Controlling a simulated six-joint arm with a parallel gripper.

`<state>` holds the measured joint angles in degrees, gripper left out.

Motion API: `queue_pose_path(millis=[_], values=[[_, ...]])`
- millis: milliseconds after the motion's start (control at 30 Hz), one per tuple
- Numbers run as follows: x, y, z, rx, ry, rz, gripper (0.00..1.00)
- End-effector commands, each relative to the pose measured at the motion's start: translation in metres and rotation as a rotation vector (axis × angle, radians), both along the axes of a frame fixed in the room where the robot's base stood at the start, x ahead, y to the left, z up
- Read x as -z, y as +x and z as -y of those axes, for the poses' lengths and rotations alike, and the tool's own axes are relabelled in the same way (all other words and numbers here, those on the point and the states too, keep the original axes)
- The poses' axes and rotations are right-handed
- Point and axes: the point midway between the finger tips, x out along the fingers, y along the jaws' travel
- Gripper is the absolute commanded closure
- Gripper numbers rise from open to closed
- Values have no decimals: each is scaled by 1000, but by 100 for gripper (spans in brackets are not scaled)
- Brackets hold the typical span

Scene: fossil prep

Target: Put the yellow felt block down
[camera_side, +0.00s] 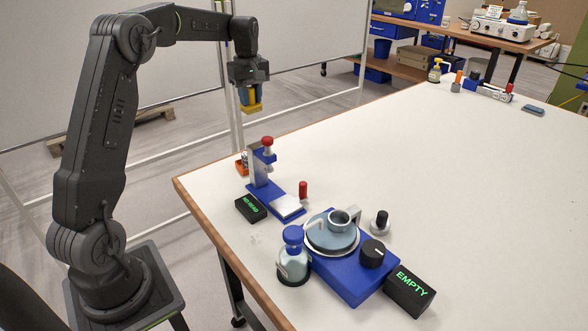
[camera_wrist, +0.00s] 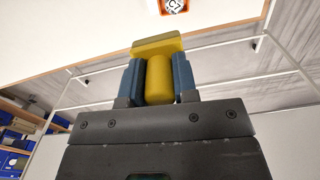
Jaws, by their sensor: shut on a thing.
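The yellow felt block (camera_side: 252,107) is in my gripper (camera_side: 249,98), high in the air beyond the left edge of the white table. In the wrist view the yellow felt block (camera_wrist: 159,78) shows a rounded upright part between the two blue fingers of my gripper (camera_wrist: 159,80), with a wider flat yellow part at its far end. The fingers are shut on the rounded part. Nothing touches the block from below in the side view.
The white table (camera_side: 400,170) carries a blue stand with a red knob (camera_side: 267,168), a black display (camera_side: 250,208), a blue device with a dish (camera_side: 340,265), a bottle (camera_side: 293,258) and an "EMPTY" display (camera_side: 409,290). An orange container (camera_side: 241,166) sits at the left edge. The table's middle is clear.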

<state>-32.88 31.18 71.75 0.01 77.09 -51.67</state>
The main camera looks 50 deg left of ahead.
Motion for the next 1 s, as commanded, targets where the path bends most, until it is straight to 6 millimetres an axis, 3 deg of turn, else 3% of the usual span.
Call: queue_pose_path(millis=[200, 433, 1000], values=[[47, -1, 1, 1, -3, -4, 95], [78, 5, 5, 4, -1, -1, 95], [142, 81, 76, 4, 0, 0, 95]])
